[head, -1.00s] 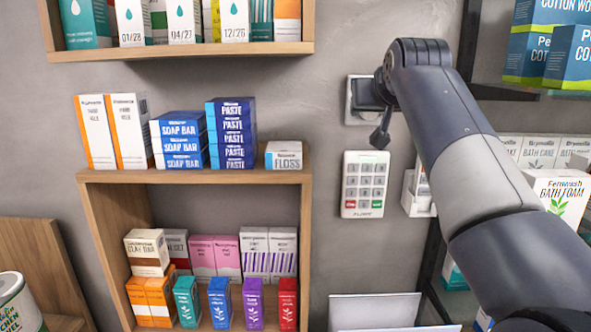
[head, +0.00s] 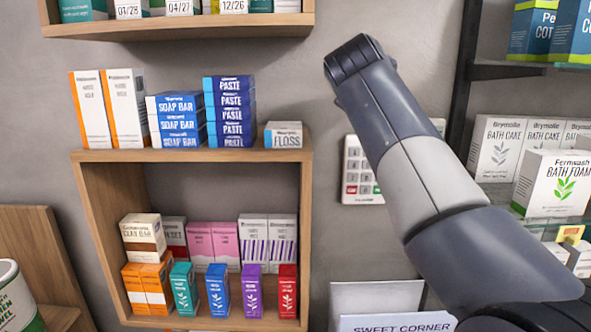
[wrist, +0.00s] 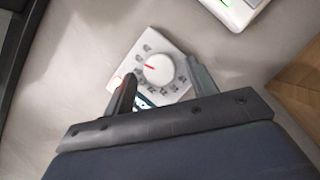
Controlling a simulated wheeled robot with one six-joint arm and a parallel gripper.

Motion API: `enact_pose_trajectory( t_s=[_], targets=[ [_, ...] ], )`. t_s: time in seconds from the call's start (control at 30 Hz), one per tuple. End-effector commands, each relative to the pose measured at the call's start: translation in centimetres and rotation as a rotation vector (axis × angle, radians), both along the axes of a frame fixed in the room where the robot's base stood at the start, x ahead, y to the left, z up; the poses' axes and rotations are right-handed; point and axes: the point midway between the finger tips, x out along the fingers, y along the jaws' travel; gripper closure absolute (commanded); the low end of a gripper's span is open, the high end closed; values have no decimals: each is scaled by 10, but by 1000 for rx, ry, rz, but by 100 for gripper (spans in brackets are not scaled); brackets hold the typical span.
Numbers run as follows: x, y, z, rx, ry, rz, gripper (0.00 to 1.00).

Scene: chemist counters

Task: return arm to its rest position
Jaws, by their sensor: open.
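My gripper (wrist: 160,70) shows in the wrist view with its two fingers apart and nothing held between them. A white wall dial (wrist: 158,72) with a red pointer mark and numbers appears beyond and between the fingers. I cannot tell the exact gap to it. In the head view my arm (head: 405,160) reaches up from the lower right in front of the grey wall. Its bent upper end is near the middle top, and the gripper is hidden there.
A white keypad (head: 360,170) on the wall is partly behind my arm. Left is a wooden shelf (head: 190,155) with boxed goods. Right are shelves with a bath foam box (head: 553,185) and bath cake boxes (head: 497,148). A sweet corner sign (head: 395,324) stands below.

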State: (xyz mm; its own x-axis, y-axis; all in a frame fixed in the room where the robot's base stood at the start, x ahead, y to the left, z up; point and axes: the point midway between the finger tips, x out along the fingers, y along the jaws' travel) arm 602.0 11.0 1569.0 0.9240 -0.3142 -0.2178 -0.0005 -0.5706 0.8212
Motion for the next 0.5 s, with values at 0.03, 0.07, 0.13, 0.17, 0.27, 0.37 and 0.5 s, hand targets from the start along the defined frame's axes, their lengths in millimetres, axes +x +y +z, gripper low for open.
enact_pose_trajectory(
  t_s=[0.03, 0.07, 0.13, 0.17, 0.27, 0.37, 0.5],
  targets=[
    [0, 1, -7, -55, 0, 1, 45],
    [0, 1, -7, -90, 0, 1, 45],
    [0, 2, -8, -170, 0, 1, 45],
    [0, 2, -9, -204, 1, 1, 45],
    [0, 2, -10, -314, 0, 0, 45],
    [0, 2, -11, -419, 0, 0, 45],
    [0, 2, -13, -566, 0, -1, 45]
  ],
)
